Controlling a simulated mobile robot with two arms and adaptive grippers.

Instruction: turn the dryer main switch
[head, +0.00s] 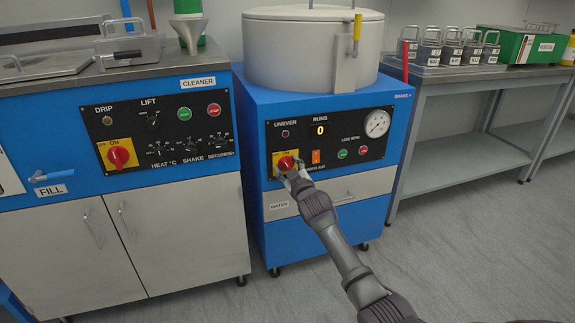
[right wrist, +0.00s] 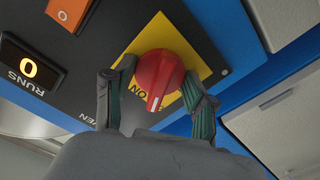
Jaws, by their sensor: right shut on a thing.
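The dryer main switch (head: 286,162) is a red rotary knob on a yellow plate, at the lower left of the black panel on the blue dryer (head: 252,112). In the right wrist view the red knob (right wrist: 159,78) is large, with a white mark on its grip and the word ON on the plate beside it. My right gripper (head: 294,174) is at the knob, with one finger on each side of it. In the right wrist view my right gripper (right wrist: 158,98) is shut on the knob. My left gripper is not in view.
The dryer panel also holds a RUNS display (head: 320,130) reading 0, an orange rocker switch (head: 315,157), and a round gauge (head: 377,123). The blue cleaner (head: 215,85) stands to the left with its own red switch (head: 118,156). A grey bench (head: 440,76) stands at the right.

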